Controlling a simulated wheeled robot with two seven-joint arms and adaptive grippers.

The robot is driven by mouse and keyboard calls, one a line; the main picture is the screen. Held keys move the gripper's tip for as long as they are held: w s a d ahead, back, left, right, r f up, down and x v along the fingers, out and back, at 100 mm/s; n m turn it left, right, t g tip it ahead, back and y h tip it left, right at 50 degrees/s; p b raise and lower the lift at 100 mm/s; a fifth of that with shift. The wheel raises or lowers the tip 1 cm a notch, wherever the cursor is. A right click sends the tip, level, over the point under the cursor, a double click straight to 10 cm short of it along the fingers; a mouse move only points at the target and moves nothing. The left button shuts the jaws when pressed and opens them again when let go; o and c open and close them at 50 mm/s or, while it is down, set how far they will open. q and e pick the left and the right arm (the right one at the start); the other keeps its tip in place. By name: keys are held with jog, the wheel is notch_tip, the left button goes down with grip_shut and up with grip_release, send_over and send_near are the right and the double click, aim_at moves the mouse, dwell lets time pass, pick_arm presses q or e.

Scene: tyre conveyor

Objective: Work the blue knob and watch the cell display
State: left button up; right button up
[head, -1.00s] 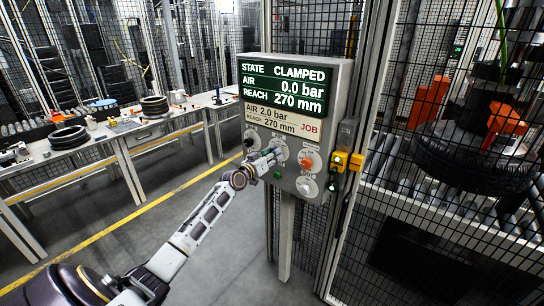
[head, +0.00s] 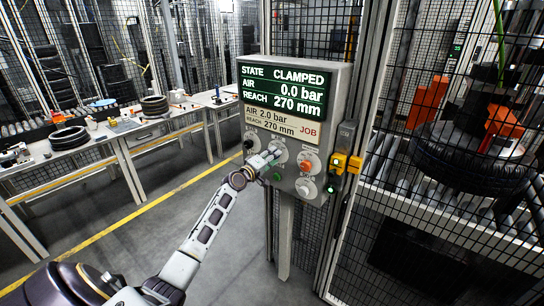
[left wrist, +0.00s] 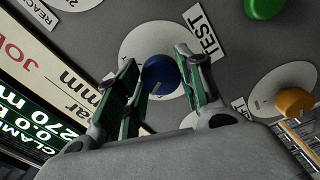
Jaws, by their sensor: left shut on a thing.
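The blue knob (left wrist: 160,75) sits on a white round plate beside a TEST label in the left wrist view. My left gripper (left wrist: 158,80) has one finger on each side of it and is shut on it. In the head view my left gripper (head: 268,158) reaches the panel and hides most of the knob. The cell display (head: 284,89) reads STATE CLAMPED, AIR 0.0 bar, REACH 270 mm. The job card (head: 283,123) below reads AIR 2.0 bar, REACH 270 mm. My right gripper is not in view.
The panel also carries a black knob (head: 249,145), an orange knob (head: 306,166), a green button (head: 277,178) and a white knob (head: 304,187). A mesh fence (head: 400,185) stands to the right, with a tyre (head: 465,168) behind it. A workbench (head: 150,132) stands at left.

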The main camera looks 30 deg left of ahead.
pick_arm(q)
jog(key=shift+n+p, duration=0.75)
jog(key=shift+n, duration=1.25)
jog(key=o, duration=1)
jog(key=shift+s, duration=0.2)
jog(key=shift+s+a, duration=0.15)
jog(key=shift+s, duration=1.75)
jog(key=shift+s+a, duration=0.2)
jog(key=shift+s, duration=1.75)
jog(key=shift+s+a, duration=0.15)
jog(key=shift+s, duration=1.75)
